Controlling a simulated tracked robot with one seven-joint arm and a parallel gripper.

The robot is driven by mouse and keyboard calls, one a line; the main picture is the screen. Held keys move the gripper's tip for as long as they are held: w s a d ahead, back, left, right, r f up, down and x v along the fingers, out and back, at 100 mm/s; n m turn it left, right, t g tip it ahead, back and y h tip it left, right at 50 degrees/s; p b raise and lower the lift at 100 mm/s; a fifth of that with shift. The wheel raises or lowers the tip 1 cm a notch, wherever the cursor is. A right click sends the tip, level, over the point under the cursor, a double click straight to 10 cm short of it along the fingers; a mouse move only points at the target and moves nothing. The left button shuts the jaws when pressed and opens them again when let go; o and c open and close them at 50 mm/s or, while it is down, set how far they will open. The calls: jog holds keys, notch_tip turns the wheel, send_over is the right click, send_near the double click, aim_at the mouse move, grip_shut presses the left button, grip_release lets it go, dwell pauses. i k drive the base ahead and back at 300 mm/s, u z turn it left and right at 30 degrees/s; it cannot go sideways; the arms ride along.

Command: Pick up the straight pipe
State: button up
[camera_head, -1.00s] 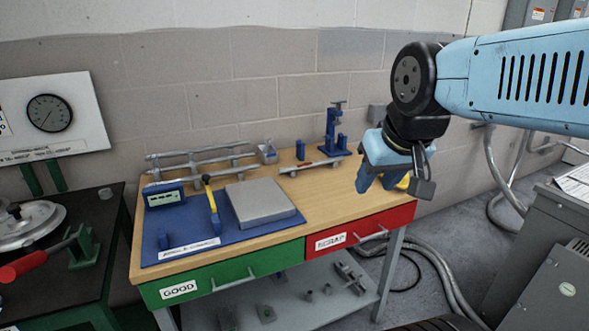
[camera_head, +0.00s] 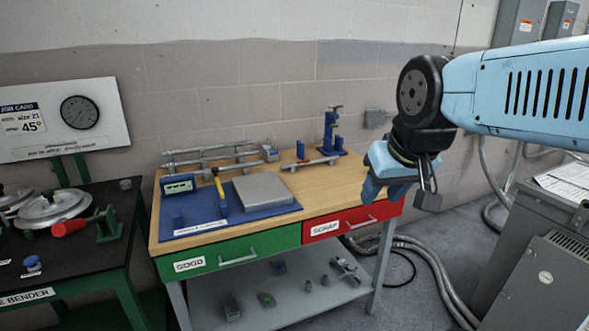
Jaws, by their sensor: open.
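Long grey straight pipes (camera_head: 205,150) lie roughly level on a rack at the back left of the wooden workbench (camera_head: 325,185). I cannot tell which of these grey bars are pipes and which are rack parts. My gripper (camera_head: 384,192) is light blue, open and empty. It hangs in front of or above the right end of the bench, well to the right of the pipes and apart from them. It hides part of the bench's right end.
A blue mat (camera_head: 193,222) holds a grey plate (camera_head: 262,188), a gauge box (camera_head: 179,184) and a yellow-handled tool (camera_head: 219,188). A blue press (camera_head: 332,132) stands behind. Green (camera_head: 225,252) and red (camera_head: 350,221) drawers face forward. A pipe bender bench (camera_head: 75,240) stands left; a grey cabinet (camera_head: 530,250) right.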

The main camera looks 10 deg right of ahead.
aim_at(307, 162)
jog(key=k, duration=0.4)
jog(key=z, duration=0.15)
jog(key=i, duration=1.05)
jog(key=u, duration=3)
